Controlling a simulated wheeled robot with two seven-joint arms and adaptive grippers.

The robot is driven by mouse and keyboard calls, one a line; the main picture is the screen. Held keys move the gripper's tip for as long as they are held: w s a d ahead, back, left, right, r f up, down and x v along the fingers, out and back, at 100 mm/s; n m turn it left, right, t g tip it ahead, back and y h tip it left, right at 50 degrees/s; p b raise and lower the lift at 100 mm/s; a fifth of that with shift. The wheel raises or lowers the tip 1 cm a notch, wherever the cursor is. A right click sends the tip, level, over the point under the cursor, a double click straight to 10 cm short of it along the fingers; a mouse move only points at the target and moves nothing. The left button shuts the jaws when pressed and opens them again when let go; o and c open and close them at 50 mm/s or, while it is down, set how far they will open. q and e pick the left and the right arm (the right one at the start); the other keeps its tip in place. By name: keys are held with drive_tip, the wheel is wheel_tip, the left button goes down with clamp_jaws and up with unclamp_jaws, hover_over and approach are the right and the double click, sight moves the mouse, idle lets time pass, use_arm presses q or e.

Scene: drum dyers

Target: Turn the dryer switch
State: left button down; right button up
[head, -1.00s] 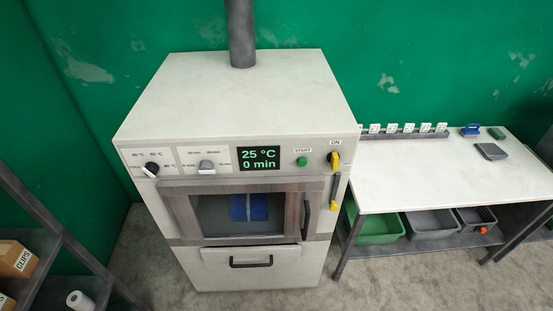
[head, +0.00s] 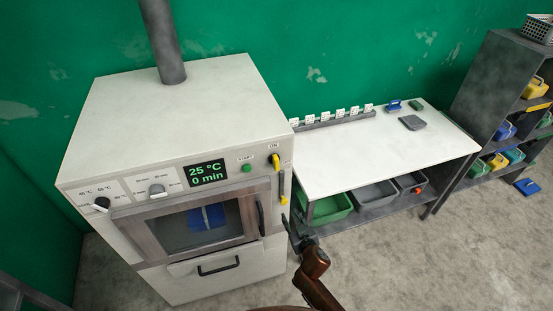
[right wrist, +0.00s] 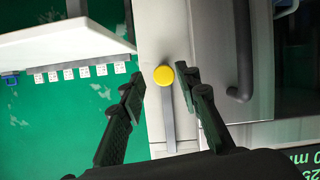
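The dryer (head: 175,110) stands at the left in the head view. At the right end of its panel is a yellow-and-black switch (head: 275,160) under the label ON. Below it a grey bar runs down to a yellow end (head: 284,200). The right wrist view shows a round yellow knob (right wrist: 163,75) on a grey bar (right wrist: 168,120). My right gripper (head: 294,220) is low beside the dryer's right front edge. In the wrist view its open fingers (right wrist: 158,82) stand either side of the knob, apparently without touching it. My left gripper is not in view.
The display (head: 207,173) reads 25 °C and 0 min. The door handle (head: 260,218) is close to the lever; it also shows in the wrist view (right wrist: 243,60). A white table (head: 380,145) with bins below stands right of the dryer. A shelf (head: 490,80) stands farther right.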

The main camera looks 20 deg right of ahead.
sight(277, 165)
drive_tip(key=a+r+t+p, duration=0.1)
drive_tip(key=a+r+t, duration=0.1)
drive_tip(key=r, duration=1)
drive_tip(key=a+r+t+p, duration=0.1)
drive_tip(key=a+r+t, duration=0.1)
drive_tip(key=r, duration=1)
drive_tip(key=shift+m, duration=0.4)
drive_tip(key=w+p, duration=0.1)
drive_tip(key=w, duration=0.5)
drive_tip(key=shift+w+d+r, duration=0.1)
drive_tip(key=shift+w+d, duration=0.05)
drive_tip(key=shift+w, duration=0.8)
clamp_jaws()
